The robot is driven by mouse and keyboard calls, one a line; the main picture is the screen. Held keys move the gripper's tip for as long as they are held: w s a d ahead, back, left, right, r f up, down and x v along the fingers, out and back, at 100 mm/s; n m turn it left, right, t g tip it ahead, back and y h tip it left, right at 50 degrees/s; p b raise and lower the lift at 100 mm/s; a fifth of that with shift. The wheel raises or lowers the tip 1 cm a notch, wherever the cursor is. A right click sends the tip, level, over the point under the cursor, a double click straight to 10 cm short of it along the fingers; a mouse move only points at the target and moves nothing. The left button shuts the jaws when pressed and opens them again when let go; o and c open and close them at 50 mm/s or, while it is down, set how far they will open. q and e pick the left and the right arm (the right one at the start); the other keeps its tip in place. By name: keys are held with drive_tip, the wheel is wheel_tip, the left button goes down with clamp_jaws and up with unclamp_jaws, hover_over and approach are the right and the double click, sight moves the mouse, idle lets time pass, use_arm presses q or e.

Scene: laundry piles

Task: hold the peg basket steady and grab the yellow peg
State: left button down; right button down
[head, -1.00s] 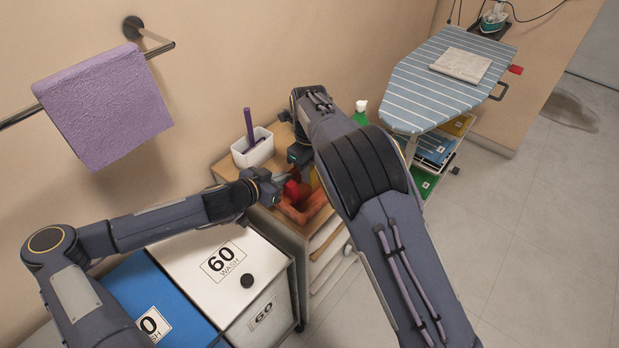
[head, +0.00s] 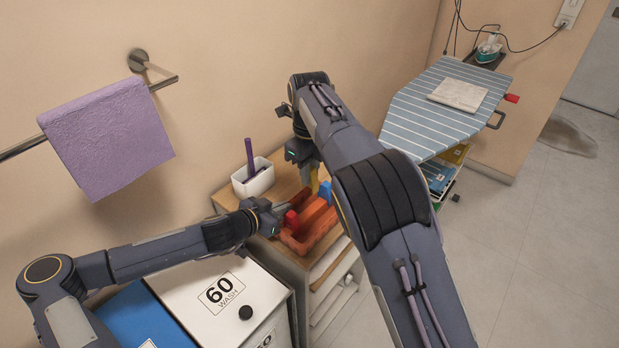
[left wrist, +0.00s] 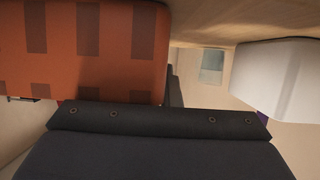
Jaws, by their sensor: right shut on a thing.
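The orange-red peg basket (head: 328,238) stands on the wooden top of a small cabinet. A red peg (head: 291,220) and a blue peg (head: 326,191) show at it. My right gripper (head: 312,167) is shut on the yellow peg (head: 314,182), above the back of the basket. My left gripper (head: 284,210) is at the basket's left side. In the left wrist view the basket's wall (left wrist: 85,45) is close beside a dark finger. The left fingertips are mostly hidden, so I cannot tell if they grip the rim.
A white cup (head: 262,184) with a purple stick stands left of the basket. A white "60 wash" bin (head: 190,290) is in front. A striped ironing board (head: 425,120) is at the right. My right arm covers part of the cabinet's right side.

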use_arm(q)
drive_tip(key=c, duration=1.6)
unclamp_jaws()
drive_tip(key=shift+v, duration=6.05)
